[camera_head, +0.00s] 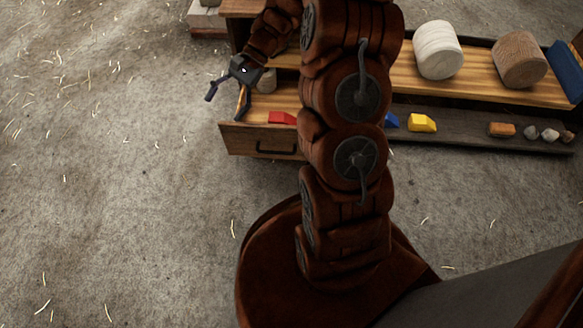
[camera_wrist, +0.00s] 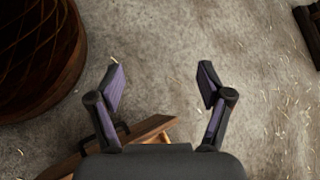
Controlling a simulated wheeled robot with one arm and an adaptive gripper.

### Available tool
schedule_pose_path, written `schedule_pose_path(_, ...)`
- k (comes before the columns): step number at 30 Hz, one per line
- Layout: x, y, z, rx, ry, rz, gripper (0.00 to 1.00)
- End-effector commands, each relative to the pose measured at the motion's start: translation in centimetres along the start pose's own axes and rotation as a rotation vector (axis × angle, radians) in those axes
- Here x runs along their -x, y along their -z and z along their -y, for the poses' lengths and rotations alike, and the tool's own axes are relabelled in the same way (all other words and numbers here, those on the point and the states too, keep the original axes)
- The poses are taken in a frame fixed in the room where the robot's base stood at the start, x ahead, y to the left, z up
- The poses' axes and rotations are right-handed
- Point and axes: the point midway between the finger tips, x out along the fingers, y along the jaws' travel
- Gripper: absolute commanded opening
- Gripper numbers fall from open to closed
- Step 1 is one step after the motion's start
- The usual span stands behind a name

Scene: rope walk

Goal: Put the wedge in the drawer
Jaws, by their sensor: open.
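The drawer (camera_head: 240,138) stands open at the front of the wooden bench, with a dark handle on its face. A red wedge-shaped block (camera_head: 281,118) lies inside it, partly hidden by my arm. My gripper (camera_head: 226,101) is open and empty, above the drawer's left side, left of the red block. In the wrist view, the spread fingers of my gripper (camera_wrist: 161,86) have only floor between them. The drawer front's wooden edge (camera_wrist: 150,129) shows below them.
A yellow block (camera_head: 422,122), a partly hidden blue block (camera_head: 391,120), an orange-brown block (camera_head: 502,130) and several stones lie on the dark lower shelf (camera_head: 460,138). A white roll (camera_head: 438,50) and a brown roll (camera_head: 519,60) stand on the bench top. The floor at left is open.

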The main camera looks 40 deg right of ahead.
Motion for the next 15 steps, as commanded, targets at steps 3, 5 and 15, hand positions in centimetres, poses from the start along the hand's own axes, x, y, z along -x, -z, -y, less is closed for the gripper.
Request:
schedule_pose_path(3, -0.7, -3.6, -0.8, 0.086, -0.085, -0.021, 0.79)
schedule_pose_path(5, -0.9, -5.1, -1.4, 0.127, -0.128, -0.033, 0.79)
schedule_pose_path(15, -1.9, -12.6, -6.2, 0.352, -0.369, -0.106, 0.79)
